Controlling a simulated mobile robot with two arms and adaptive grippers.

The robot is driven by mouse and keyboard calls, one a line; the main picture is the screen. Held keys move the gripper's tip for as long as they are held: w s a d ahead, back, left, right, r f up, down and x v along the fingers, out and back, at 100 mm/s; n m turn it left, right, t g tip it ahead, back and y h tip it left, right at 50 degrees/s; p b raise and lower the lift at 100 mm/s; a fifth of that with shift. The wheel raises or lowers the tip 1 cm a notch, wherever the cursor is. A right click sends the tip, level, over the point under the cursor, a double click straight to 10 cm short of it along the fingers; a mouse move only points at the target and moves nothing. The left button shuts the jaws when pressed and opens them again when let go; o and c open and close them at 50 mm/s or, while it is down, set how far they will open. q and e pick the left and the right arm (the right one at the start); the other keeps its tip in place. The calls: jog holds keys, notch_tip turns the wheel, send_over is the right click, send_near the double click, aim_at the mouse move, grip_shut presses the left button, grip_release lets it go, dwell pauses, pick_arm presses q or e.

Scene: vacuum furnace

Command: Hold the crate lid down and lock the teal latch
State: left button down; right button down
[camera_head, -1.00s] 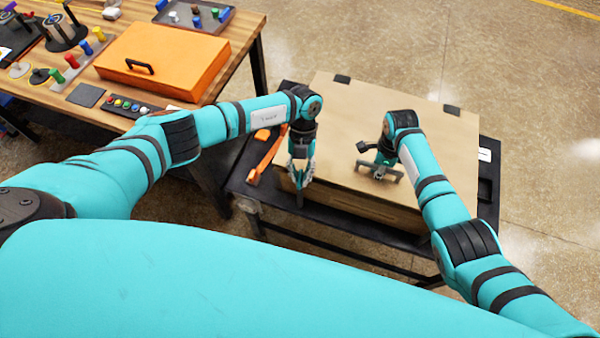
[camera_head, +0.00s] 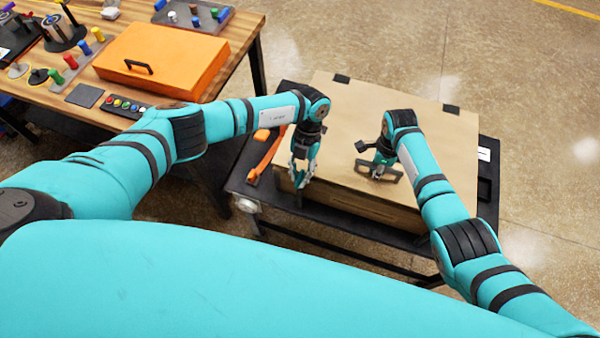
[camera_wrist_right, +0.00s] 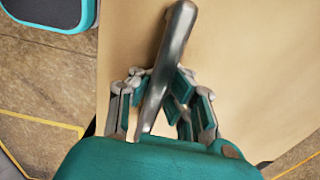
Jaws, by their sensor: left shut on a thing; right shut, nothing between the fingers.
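The wooden crate (camera_head: 425,208) stands on a low black table, with its flat tan lid (camera_head: 345,115) on top. A grey bar handle (camera_head: 396,178) stands on the lid; its metal bar (camera_wrist_right: 170,58) crosses the right wrist view. My right gripper (camera_head: 378,170) is shut at the handle, with nothing between its fingers; the bar passes in front of them in the wrist view. My left gripper (camera_head: 301,178) points down at the crate's front left edge, shut on a small part there. The fingers hide that part. I cannot make out the teal latch separately from the teal gripper.
The black table (camera_head: 245,185) carries an orange-handled object (camera_head: 264,158) left of the crate. A wooden workbench (camera_head: 245,28) at the left back holds an orange case (camera_head: 165,55) and small coloured parts. The floor to the right is clear.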

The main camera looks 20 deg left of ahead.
pick_arm(q)
jog(key=c, duration=1.4)
grip_release()
jog(key=shift+s+d+f, duration=0.1)
jog(key=shift+s+f, duration=0.05)
jog(key=shift+s, duration=0.15)
pick_arm(e)
jog(key=shift+s+f, duration=0.35)
pick_arm(q)
jog(key=shift+o, duration=0.3)
jog(key=shift+w, duration=0.15)
jog(key=v, duration=1.2)
pick_arm(e)
jog(key=shift+d, duration=0.1)
jog(key=c, duration=1.5)
grip_release()
jog(key=shift+o, duration=0.4)
jog(key=shift+w, duration=0.15)
jog(key=shift+w+r, duration=0.1)
jog(key=shift+r, duration=0.1)
